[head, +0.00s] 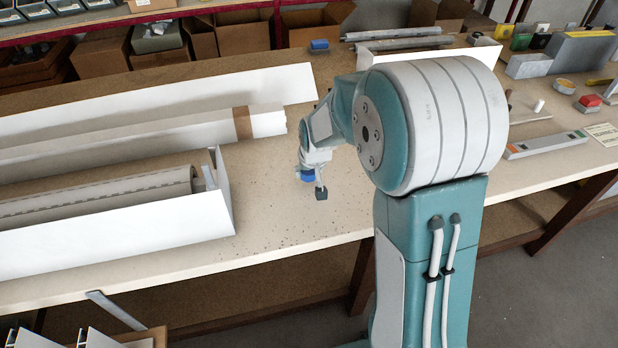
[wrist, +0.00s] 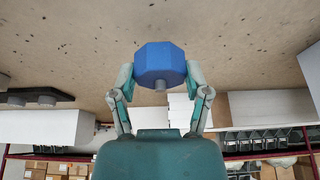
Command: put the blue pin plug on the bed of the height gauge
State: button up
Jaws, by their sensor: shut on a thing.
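The blue pin plug (wrist: 160,63) is a faceted blue body with a short grey pin, held between the two fingertips of my gripper (wrist: 160,72) in the wrist view. In the head view my gripper (head: 312,182) is low over the front part of the bench, with the blue plug (head: 306,176) partly hidden by it. The speckled bench top shows beyond the plug in the wrist view; I cannot tell the gap. I cannot identify the height gauge or its bed with certainty in either view.
Long white open boxes (head: 110,233) with profiles fill the left of the bench (head: 270,222). Another blue item (head: 319,45) lies at the back. A grey block (head: 530,65) and a long level-like bar (head: 545,145) are on the right. My arm hides the middle.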

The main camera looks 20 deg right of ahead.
aim_at(309, 178)
jog(key=shift+w+f, duration=0.1)
jog(key=shift+f, duration=1.5)
jog(key=shift+f, duration=0.1)
jog(key=o, duration=1.3)
jog(key=shift+c, duration=0.2)
